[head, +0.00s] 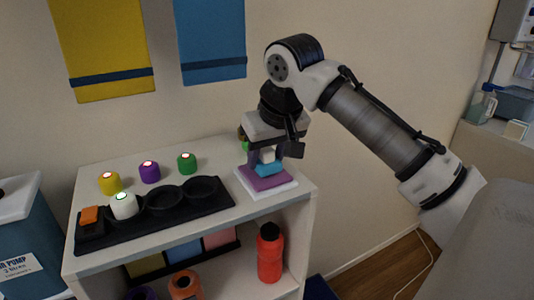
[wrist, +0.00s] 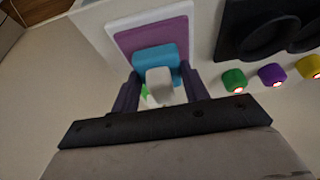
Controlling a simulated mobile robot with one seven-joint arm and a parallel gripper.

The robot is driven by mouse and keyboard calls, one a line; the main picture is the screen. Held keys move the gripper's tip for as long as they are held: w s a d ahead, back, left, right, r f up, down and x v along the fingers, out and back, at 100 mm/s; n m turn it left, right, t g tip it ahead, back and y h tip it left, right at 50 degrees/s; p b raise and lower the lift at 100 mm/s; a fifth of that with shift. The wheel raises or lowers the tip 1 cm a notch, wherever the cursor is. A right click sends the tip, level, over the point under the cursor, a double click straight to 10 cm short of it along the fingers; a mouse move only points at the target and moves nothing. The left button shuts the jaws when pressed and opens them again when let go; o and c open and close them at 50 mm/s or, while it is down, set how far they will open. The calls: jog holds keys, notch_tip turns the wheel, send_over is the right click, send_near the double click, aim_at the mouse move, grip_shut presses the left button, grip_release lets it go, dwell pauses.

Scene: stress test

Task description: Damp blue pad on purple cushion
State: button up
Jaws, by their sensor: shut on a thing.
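The blue pad (head: 269,169) has a white block (wrist: 159,85) on its near side in the wrist view. My gripper (head: 266,158) points down over the shelf top and is shut on the blue pad, with a finger on each side of it in the wrist view (wrist: 157,75). The purple cushion (head: 262,183) lies flat on a white base (head: 284,189) at the right end of the shelf top. The blue pad is over the cushion, on it or very close above; I cannot tell whether they touch. It hides part of the cushion.
Left of the cushion is a black tray (head: 152,218) with round wells, a white lit knob (head: 124,205) and an orange block (head: 90,214). Yellow (head: 110,183), purple (head: 149,172) and green (head: 187,163) lit knobs stand behind it. A red bottle (head: 270,254) is on the lower shelf.

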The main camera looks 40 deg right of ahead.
aim_at(268, 150)
jog(key=shift+f, duration=0.65)
dwell(1.4)
notch_tip(268, 150, up, 7)
jog(key=p, duration=0.6)
jog(key=shift+r, duration=0.1)
dwell(0.9)
